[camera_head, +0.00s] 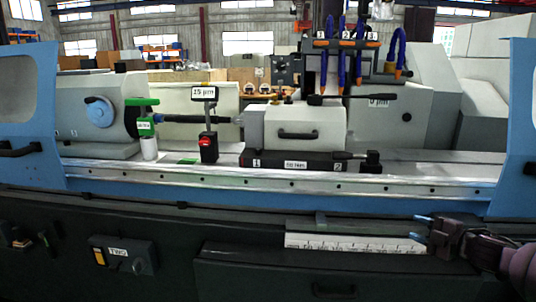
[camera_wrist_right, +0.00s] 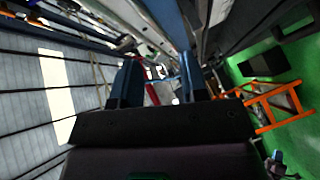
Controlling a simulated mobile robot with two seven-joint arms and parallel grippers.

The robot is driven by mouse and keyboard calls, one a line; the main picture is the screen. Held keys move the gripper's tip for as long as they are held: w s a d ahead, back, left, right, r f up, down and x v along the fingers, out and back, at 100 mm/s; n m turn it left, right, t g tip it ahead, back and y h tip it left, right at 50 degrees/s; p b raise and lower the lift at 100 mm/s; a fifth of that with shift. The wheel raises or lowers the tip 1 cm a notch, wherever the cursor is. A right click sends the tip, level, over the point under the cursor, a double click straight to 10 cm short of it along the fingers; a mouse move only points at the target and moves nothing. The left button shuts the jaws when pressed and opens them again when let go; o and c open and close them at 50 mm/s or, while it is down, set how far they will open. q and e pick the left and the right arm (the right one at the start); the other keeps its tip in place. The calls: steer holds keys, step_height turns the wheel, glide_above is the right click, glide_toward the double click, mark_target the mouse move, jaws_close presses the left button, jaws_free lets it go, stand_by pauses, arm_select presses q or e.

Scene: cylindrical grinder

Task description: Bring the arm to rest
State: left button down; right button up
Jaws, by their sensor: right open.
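My right gripper (camera_head: 424,228) shows at the lower right of the head view, in front of the machine's dark lower front and close to the right end of a white ruled scale (camera_head: 350,244). Its blue-tipped fingers point left. In the right wrist view the two fingers (camera_wrist_right: 157,85) stand apart with nothing between them, so the gripper is open and empty. The grey and blue cylindrical grinder (camera_head: 300,185) fills the head view. My left gripper is not in either view.
A gauge post with a 15 µm display (camera_head: 205,93) stands on the grinder's table, left of a grey block (camera_head: 290,127). Blue hoses (camera_head: 330,60) hang above. A blue guard (camera_head: 520,130) rises at the right. An orange frame (camera_wrist_right: 265,105) stands on green floor in the wrist view.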

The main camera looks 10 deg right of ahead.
steer(key=s+a+f+m+g+h+p, duration=0.1)
steer(key=s+a+f+m+h+p, duration=0.15)
steer(key=s+a+f+m, duration=0.85)
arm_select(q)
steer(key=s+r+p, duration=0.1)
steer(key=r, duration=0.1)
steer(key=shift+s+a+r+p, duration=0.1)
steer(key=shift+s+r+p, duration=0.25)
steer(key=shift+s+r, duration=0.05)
arm_select(e)
steer(key=s+a+f+m+g+h, duration=0.1)
steer(key=s+a+f+m, duration=0.1)
steer(key=s, duration=0.6)
steer(key=s+a+f+m+g+h, duration=0.1)
steer(key=s+a+f+m, duration=0.1)
steer(key=s+a+f, duration=0.2)
steer(key=s+a+f+m+h, duration=0.1)
steer(key=s+a+f+m, duration=0.1)
steer(key=s+a, duration=0.5)
steer(key=s+f, duration=0.1)
steer(key=s, duration=0.4)
steer(key=shift+s+a+f+g, duration=0.15)
steer(key=shift+s+a+g, duration=0.05)
steer(key=shift+s+g, duration=0.2)
